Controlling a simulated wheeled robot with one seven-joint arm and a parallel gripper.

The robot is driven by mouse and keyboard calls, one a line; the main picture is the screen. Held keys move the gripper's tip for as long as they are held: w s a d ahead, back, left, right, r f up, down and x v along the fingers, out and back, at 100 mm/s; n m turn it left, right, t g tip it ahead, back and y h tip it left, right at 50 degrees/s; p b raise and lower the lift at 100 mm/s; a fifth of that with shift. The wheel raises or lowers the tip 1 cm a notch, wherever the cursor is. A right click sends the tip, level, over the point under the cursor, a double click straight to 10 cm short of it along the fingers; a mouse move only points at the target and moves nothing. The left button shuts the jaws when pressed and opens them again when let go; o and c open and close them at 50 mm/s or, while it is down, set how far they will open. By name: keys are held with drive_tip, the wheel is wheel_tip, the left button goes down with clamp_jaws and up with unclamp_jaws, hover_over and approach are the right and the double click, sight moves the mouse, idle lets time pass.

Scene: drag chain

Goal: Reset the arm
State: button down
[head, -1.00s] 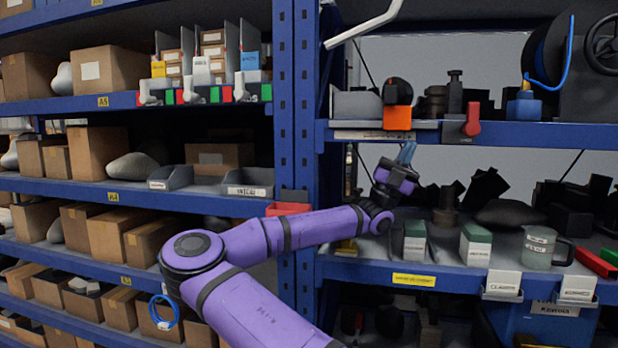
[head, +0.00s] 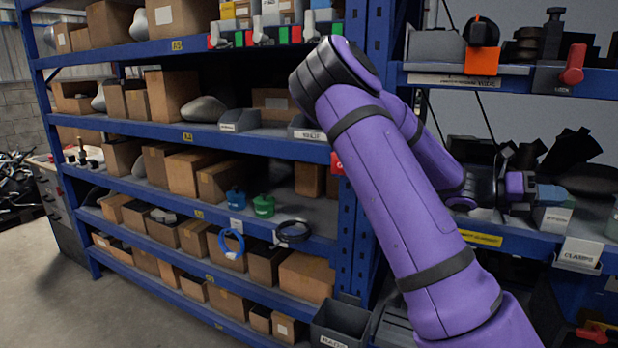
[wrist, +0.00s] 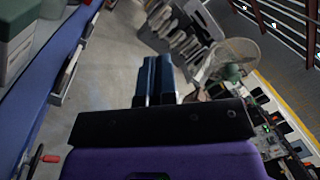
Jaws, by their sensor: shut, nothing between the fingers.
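My gripper's two blue fingers (wrist: 157,62) lie side by side in the wrist view, shut and empty, above open grey floor. In the head view my purple arm rises from the bottom right to a high elbow, then bends back down to the right. The dark and purple wrist end (head: 512,190) is level with the middle shelf of the right-hand rack, close to a white-labelled box (head: 553,220).
A blue rack (head: 200,137) with cardboard boxes fills the left. The right rack's upper shelf (head: 510,78) holds an orange-fronted item and a red lever. In the wrist view a shelf edge (wrist: 60,75) runs close on the left, and a round fan (wrist: 232,60) stands at right.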

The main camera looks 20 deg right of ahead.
drive_tip(key=a+f+m+t+y, duration=0.4)
drive_tip(key=a+f+m+t, duration=0.15)
drive_tip(key=f, duration=0.25)
drive_tip(key=w+a+m+t+y, duration=0.4)
drive_tip(key=a+t, duration=0.1)
drive_tip(key=a, duration=0.4)
drive_tip(key=s+a+r+m+t+y, duration=0.2)
drive_tip(key=a+r+m+t, duration=0.2)
drive_tip(key=a, duration=0.8)
drive_tip(key=s+a+r+m+t+y, duration=0.2)
drive_tip(key=a+r+m+t, duration=0.2)
drive_tip(key=a, duration=0.8)
wheel_tip(320, 180, up, 5)
drive_tip(key=shift+f+m+t, duration=0.1)
drive_tip(key=shift+m+t, duration=0.25)
drive_tip(key=shift+t, duration=0.9)
drive_tip(key=shift+s, duration=0.1)
